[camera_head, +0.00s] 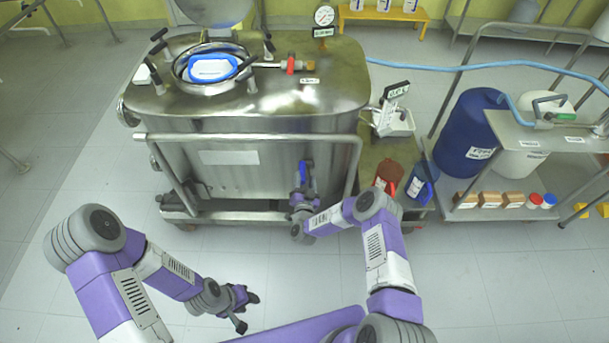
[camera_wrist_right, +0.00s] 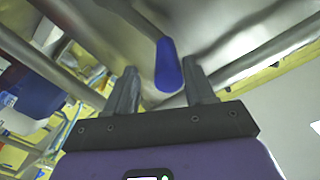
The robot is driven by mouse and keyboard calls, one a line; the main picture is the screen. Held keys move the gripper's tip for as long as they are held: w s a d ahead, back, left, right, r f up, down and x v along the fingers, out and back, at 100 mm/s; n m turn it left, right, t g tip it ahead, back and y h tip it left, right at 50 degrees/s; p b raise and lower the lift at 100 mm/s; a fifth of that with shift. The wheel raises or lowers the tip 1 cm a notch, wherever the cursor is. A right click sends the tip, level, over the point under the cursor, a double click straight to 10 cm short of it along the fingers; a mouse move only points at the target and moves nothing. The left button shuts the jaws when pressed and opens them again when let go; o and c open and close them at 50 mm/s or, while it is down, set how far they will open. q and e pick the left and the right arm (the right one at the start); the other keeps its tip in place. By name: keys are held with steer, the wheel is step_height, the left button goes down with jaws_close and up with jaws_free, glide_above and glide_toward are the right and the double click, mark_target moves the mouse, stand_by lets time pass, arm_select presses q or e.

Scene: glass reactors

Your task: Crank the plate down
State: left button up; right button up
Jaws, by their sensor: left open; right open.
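A blue handle (camera_head: 303,172) shows at the lower front of the steel tank (camera_head: 250,165), right of centre. It also shows in the right wrist view (camera_wrist_right: 168,65), seen between the two fingers. My right gripper (camera_head: 302,190) is open at this handle, with a finger on either side; I cannot tell whether they touch it. It also shows in the right wrist view (camera_wrist_right: 160,85). My left gripper (camera_head: 245,307) is open and empty over the floor in front of the tank. I cannot tell which part is the plate.
A steel rail (camera_head: 250,138) runs across the tank's front. A red jug (camera_head: 388,176) and a blue jug (camera_head: 421,182) stand right of the tank. A blue drum (camera_head: 468,133) stands on a rack farther right. The near floor is clear.

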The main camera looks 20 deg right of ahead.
steer(key=shift+b+x, duration=0.3)
steer(key=shift+x, duration=1.2)
steer(key=c, duration=0.6)
steer(key=shift+s+f, duration=0.1)
jaws_close()
